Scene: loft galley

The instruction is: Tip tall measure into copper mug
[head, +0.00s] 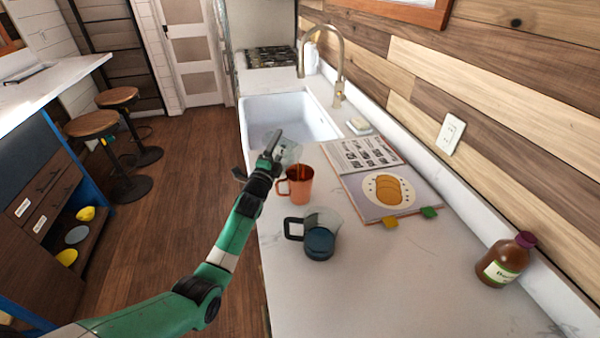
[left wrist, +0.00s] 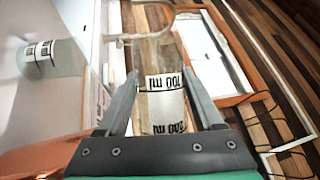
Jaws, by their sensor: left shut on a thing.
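My left gripper (head: 272,160) is shut on the tall measure (head: 289,152), a clear glass with white marked bands. The measure is tilted, with its mouth toward the copper mug (head: 299,187). In the left wrist view the measure (left wrist: 163,104) sits between both fingers, with brownish contents or background showing through it. The copper mug stands upright on the counter, its handle to the left. A thin reddish-brown streak shows at the mug's mouth below the measure; it looks like liquid falling in. My right gripper is not in view.
A glass jug (head: 320,240) with dark blue contents stands close in front of the mug. An open book (head: 385,182) lies to the right. A brown bottle (head: 505,262) stands at the front right. The sink (head: 262,112) is behind.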

